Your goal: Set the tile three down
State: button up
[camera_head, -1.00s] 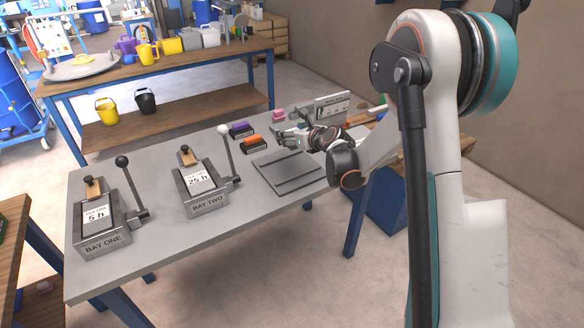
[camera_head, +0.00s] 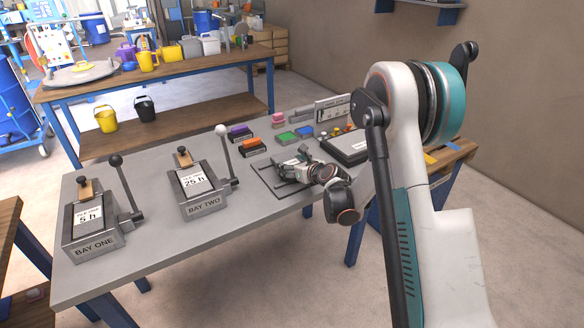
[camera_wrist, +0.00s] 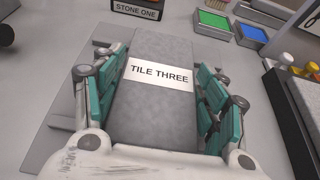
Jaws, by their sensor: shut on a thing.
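The grey tile three (camera_wrist: 150,105), with a white label reading "TILE THREE", lies between the teal-padded fingers of my gripper (camera_wrist: 158,88) in the wrist view. My gripper is shut on it from both sides. In the head view my gripper (camera_head: 292,166) is low over a flat grey plate (camera_head: 262,182) on the metal table. The tile is mostly hidden there by the gripper. I cannot tell whether the tile touches the plate.
Bay One (camera_head: 94,246) and Bay Two (camera_head: 203,205) stand to the left, each with an upright lever. Orange (camera_head: 252,144) and purple (camera_head: 239,131) blocks, green (camera_head: 287,136) and blue (camera_head: 305,132) pads and a dark-edged box (camera_head: 345,147) surround the plate.

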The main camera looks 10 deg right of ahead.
jog(key=o, duration=1.5)
jog(key=shift+c, duration=0.2)
